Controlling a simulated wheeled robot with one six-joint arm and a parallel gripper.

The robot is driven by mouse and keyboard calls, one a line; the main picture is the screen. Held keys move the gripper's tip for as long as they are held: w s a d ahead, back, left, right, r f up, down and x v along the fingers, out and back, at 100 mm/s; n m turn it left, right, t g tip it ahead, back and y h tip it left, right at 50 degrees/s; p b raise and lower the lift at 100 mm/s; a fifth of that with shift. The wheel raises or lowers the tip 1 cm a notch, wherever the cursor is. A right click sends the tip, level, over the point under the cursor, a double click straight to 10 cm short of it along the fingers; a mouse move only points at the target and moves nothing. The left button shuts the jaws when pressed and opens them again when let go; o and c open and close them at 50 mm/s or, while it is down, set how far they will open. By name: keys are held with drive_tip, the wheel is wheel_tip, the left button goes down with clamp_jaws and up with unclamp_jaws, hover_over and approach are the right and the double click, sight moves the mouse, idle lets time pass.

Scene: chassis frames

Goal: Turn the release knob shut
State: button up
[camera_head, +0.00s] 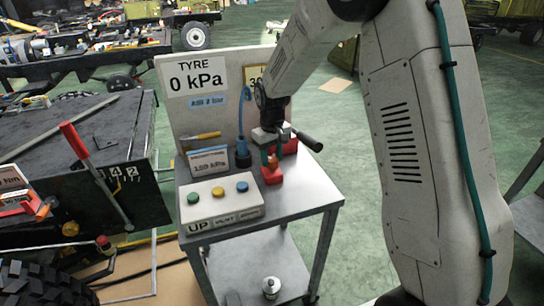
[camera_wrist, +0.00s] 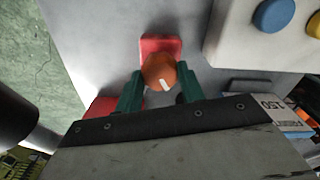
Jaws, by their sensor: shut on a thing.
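In the wrist view, the release knob (camera_wrist: 158,70) is a round orange knob with a white mark, in front of a red base (camera_wrist: 160,45). My gripper (camera_wrist: 160,74) has its two green fingers on either side of the knob and is shut on it. In the head view, my gripper (camera_head: 270,154) reaches down at the right of the cart top, over the red base (camera_head: 271,175). The knob is mostly hidden there by the fingers.
The metal cart (camera_head: 315,195) carries a white box (camera_head: 224,214) with green, yellow and blue buttons. A board (camera_head: 190,115) behind reads TYRE 0 kPa. A black-ended lever (camera_head: 310,142) sticks out right of my gripper.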

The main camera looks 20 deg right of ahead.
sight(272, 159)
drive_tip(key=m, duration=0.5)
drive_tip(key=shift+w+m, duration=0.1)
drive_tip(key=shift+m, duration=0.3)
idle(0.4)
drive_tip(key=o, duration=1)
drive_tip(key=shift+c, duration=0.2)
drive_tip(key=shift+r, duration=0.1)
wheel_tip(272, 159, up, 8)
drive_tip(key=shift+d+f, duration=0.1)
drive_tip(key=shift+f, duration=0.1)
